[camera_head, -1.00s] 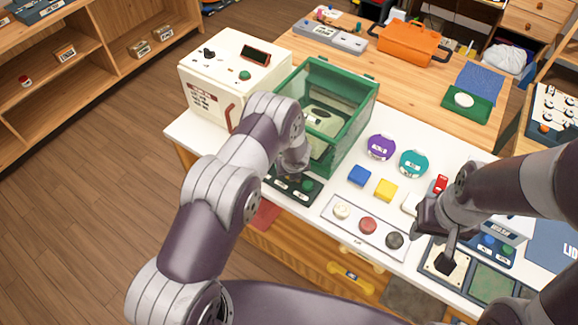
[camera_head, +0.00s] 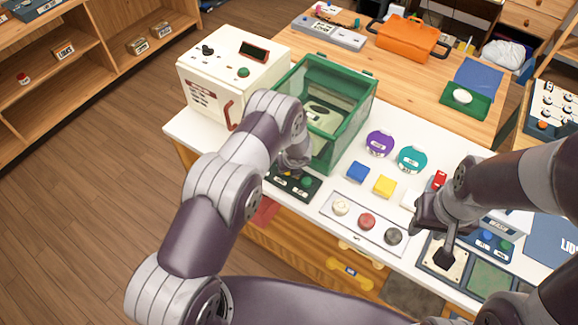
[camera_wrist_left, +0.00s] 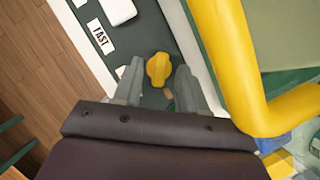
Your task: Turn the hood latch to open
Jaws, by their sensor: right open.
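A small yellow knob, likely the latch (camera_wrist_left: 158,69), sits on a dark green panel in the left wrist view. My left gripper (camera_wrist_left: 157,86) is open, its two grey fingers on either side of the knob's near end; I cannot tell whether they touch it. In the head view the left fingers are hidden behind my arm, by the front of the green-framed clear hood (camera_head: 345,125). A dark control panel (camera_head: 310,190) lies beneath them. My right gripper (camera_head: 445,258) is open at the right, above a beige plate.
A thick yellow handle (camera_wrist_left: 228,60) stands close right of the left fingers. A cream machine (camera_head: 225,75) stands left of the hood. Purple (camera_head: 380,143) and teal (camera_head: 412,159) dials, coloured blocks and a three-button strip (camera_head: 335,222) lie to the right on the white top.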

